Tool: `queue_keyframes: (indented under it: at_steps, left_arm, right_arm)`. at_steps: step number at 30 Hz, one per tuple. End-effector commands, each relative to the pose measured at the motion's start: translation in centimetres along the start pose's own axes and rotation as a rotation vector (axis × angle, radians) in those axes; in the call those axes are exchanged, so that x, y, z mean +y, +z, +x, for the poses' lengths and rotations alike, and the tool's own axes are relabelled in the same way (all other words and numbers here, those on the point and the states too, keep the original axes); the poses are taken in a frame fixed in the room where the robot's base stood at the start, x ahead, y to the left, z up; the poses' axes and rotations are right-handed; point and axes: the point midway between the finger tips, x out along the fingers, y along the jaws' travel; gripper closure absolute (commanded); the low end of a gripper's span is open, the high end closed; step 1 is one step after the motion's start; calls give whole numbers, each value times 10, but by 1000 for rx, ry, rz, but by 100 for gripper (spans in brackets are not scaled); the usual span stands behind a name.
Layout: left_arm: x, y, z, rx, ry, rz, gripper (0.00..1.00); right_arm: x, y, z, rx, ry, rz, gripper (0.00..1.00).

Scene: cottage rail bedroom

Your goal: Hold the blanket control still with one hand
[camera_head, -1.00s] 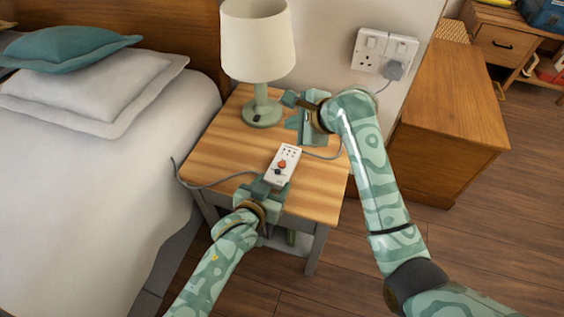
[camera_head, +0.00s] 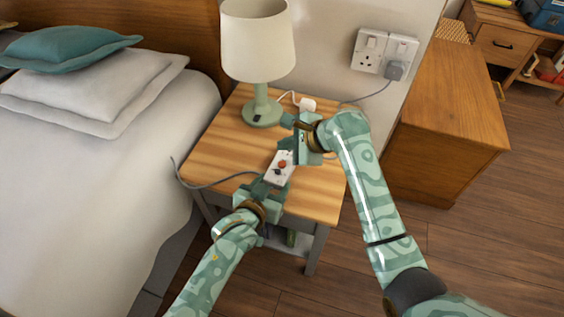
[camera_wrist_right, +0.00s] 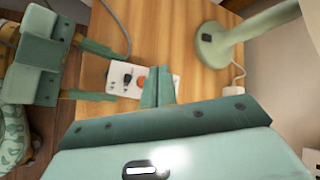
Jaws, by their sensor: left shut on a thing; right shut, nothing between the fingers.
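The blanket control (camera_head: 281,168) is a white box with a red button and dark knobs, near the front of the wooden nightstand (camera_head: 225,150). My left gripper (camera_head: 267,186) is shut on its near end, with a finger on each side. The right wrist view shows the control (camera_wrist_right: 124,76) between the left gripper's fingers (camera_wrist_right: 95,72). My right gripper (camera_head: 292,143) is shut and empty at the control's far end and hides part of it. Its closed fingers (camera_wrist_right: 158,86) overlap the control's far end in the wrist view; whether they touch it I cannot tell.
A green lamp (camera_head: 262,108) with a cream shade stands at the back of the nightstand. A white plug-like piece (camera_head: 307,104) with a cord lies beside it. A grey cable (camera_head: 215,183) runs left from the control. The bed (camera_head: 90,200) is left, a wall socket (camera_head: 384,52) behind.

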Motion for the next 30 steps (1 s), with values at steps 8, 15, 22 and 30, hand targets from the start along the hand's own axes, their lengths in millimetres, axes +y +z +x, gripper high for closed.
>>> queue_keyframes:
  at_steps: [8,15,22,30]
  left_arm:
    - [0,0,0,0,0,0,72]
    - [0,0,0,0,0,0,72]
    - [0,0,0,0,0,0,72]
    - [0,0,0,0,0,0,72]
  right_arm:
    - [16,-17,22,1,1,1,100]
    - [21,-21,29,1,-1,0,100]
    - [21,-21,29,1,-1,-1,100]
    - [21,-21,29,1,-1,-1,100]
